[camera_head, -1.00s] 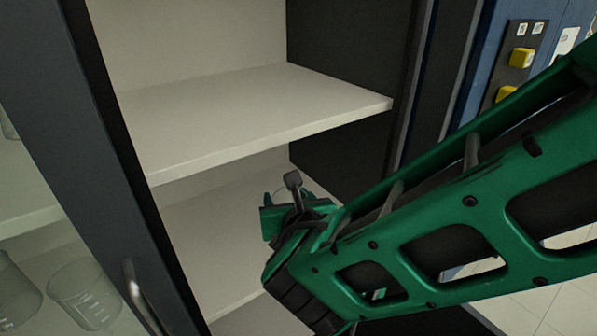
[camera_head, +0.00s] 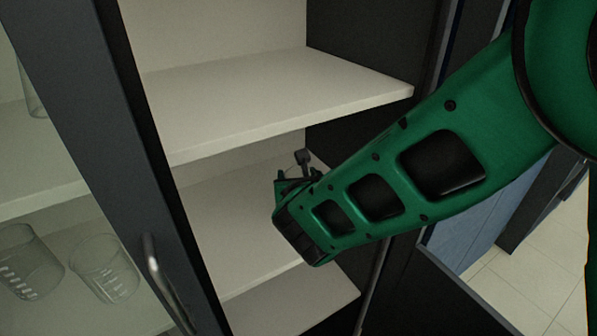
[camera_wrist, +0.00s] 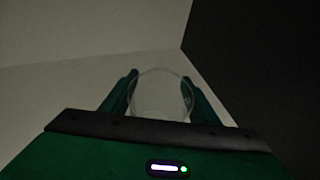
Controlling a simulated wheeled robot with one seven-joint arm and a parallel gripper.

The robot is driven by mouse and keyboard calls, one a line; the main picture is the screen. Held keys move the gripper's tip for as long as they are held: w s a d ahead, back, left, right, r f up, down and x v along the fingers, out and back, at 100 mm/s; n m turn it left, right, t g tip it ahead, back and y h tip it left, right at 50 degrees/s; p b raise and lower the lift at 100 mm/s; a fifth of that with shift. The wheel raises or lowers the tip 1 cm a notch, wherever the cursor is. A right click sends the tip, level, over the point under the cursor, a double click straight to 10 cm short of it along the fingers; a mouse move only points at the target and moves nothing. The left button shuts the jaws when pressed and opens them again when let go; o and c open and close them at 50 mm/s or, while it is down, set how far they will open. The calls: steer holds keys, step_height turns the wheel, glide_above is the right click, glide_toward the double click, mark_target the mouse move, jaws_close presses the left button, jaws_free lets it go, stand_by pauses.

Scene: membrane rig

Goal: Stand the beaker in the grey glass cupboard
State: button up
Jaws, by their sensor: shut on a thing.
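In the wrist view the clear beaker (camera_wrist: 160,95) sits between the two green fingers of my gripper (camera_wrist: 162,98), which is shut on it. The beaker's round rim faces the camera. In the head view my gripper (camera_head: 290,185) is inside the open bay of the grey cupboard (camera_head: 70,80), under the middle shelf (camera_head: 270,100) and over the lower shelf (camera_head: 235,235). The arm hides most of the beaker there. I cannot tell whether its base touches the lower shelf.
A glass door or pane with a dark frame and a handle (camera_head: 155,268) is at the left. Behind it stand glass beakers (camera_head: 105,268) and (camera_head: 28,262), another beaker. A dark side wall (camera_head: 360,55) bounds the bay on the right.

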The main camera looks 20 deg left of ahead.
steer(key=shift+f, duration=0.1)
steer(key=o, duration=1.1)
steer(key=shift+c, duration=0.2)
steer(key=shift+s+r, duration=0.15)
steer(key=shift+r, duration=0.05)
steer(key=v, duration=1.1)
steer(key=shift+s+d, duration=0.25)
